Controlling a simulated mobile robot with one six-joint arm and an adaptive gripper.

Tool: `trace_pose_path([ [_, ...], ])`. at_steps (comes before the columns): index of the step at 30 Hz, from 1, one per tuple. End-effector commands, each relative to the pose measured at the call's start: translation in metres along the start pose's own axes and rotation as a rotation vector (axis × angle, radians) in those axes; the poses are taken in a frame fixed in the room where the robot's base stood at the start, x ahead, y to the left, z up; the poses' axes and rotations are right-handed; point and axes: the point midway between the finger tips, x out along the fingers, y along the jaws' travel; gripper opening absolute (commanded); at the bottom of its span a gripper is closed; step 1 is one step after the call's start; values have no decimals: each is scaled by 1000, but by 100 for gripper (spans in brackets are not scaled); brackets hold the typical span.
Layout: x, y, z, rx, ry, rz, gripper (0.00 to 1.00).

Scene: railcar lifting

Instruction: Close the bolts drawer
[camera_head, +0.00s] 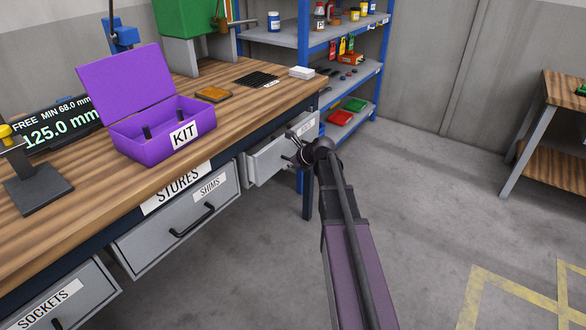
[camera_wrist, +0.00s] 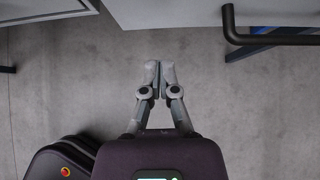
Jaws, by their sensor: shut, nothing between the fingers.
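In the head view, a light grey drawer (camera_head: 275,142) stands out from under the right end of the workbench. Its label is small and partly hidden, so I cannot read it as bolts. My gripper (camera_head: 297,146) is in front of this drawer, and my arm hides part of its front. In the wrist view my gripper (camera_wrist: 159,76) has both fingers together with nothing between them. A pale grey panel (camera_wrist: 165,12) lies beyond the fingertips, with a visible gap. A dark bar handle (camera_wrist: 272,39) is at the upper right.
The shims drawer (camera_head: 185,222) and sockets drawer (camera_head: 60,305) are to the left under the wooden bench top (camera_head: 225,110). A purple kit box (camera_head: 150,132) stands open on it. A blue shelf rack (camera_head: 372,75) is behind. The floor (camera_head: 430,200) at right is clear.

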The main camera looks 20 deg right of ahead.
Motion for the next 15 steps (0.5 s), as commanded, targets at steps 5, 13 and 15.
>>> trace_pose_path([
  [5,24,-1,-2,-1,0,-1,0],
  [13,50,-2,12,-1,1,0,0],
  [15,56,-1,18,-1,0,0,0],
])
